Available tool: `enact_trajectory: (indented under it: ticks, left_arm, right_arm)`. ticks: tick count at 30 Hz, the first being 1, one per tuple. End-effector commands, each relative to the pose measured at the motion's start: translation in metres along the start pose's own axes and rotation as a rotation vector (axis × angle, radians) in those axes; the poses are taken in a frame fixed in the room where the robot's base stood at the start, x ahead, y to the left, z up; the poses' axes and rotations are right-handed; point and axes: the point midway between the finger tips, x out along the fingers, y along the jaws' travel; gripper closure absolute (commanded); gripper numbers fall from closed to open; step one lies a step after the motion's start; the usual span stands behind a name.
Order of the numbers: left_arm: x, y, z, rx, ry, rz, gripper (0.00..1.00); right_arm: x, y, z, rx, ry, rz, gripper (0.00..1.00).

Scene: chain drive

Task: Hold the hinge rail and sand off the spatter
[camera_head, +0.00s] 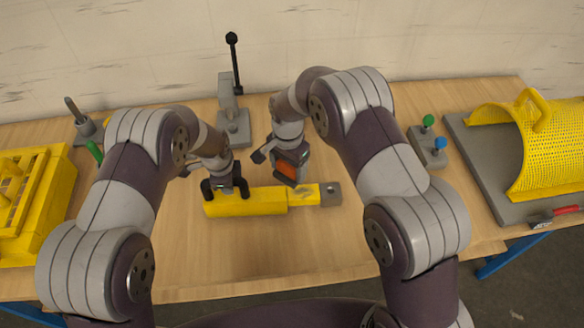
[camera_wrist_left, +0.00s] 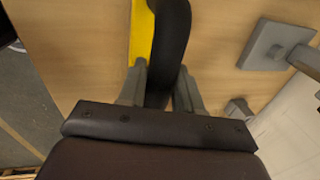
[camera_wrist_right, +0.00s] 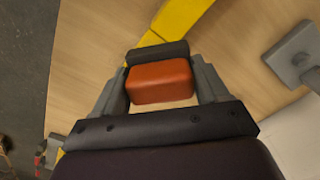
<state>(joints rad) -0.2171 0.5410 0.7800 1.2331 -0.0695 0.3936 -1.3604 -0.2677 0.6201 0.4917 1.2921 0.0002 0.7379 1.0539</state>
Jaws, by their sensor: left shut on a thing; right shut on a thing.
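The hinge rail (camera_head: 245,202) lies along the front middle of the table, yellow with a brighter yellow stretch (camera_head: 303,195) and a grey holed end (camera_head: 331,193) at right. My left gripper (camera_head: 225,180) is shut on a black arched handle (camera_wrist_left: 172,45) at the rail's left part; the rail (camera_wrist_left: 142,35) shows beside it in the left wrist view. My right gripper (camera_head: 290,160) is shut on an orange block with a black side (camera_wrist_right: 160,82), just behind and above the rail's middle. Whether the block touches the rail is unclear. I cannot make out spatter.
A grey toggle clamp (camera_head: 233,122) with a tall black-knobbed lever stands behind the rail. A yellow slatted crate (camera_head: 62,180) is at left. A button box (camera_head: 428,150) and a yellow mesh guard on a grey plate (camera_head: 478,170) are at right. Table in front of the rail is clear.

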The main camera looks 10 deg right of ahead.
Motion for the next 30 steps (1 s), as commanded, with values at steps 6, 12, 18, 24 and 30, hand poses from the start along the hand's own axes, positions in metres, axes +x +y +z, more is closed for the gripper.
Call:
enact_trajectory:
  ticks: [6,12,18,24,30]
  left_arm:
    - [-0.001,-0.001,0.000,0.000,0.000,-0.002,1.00]
    - [-0.001,-0.001,0.000,0.000,0.000,-0.002,1.00]
    - [-0.001,-0.001,0.000,0.001,0.000,-0.002,1.00]
    - [-0.001,-0.001,0.000,0.000,0.000,-0.001,1.00]
    - [-0.001,-0.001,0.000,0.000,0.000,-0.002,1.00]
  right_arm:
    - [0.011,0.000,0.000,0.001,0.000,0.000,0.61]
    - [0.029,0.000,0.000,0.000,0.000,0.000,0.61]
    - [0.047,0.001,0.000,0.000,0.000,0.000,0.61]
    - [0.065,0.000,0.000,-0.001,0.000,0.000,0.61]
    - [0.078,0.008,-0.008,0.002,0.000,0.000,0.67]
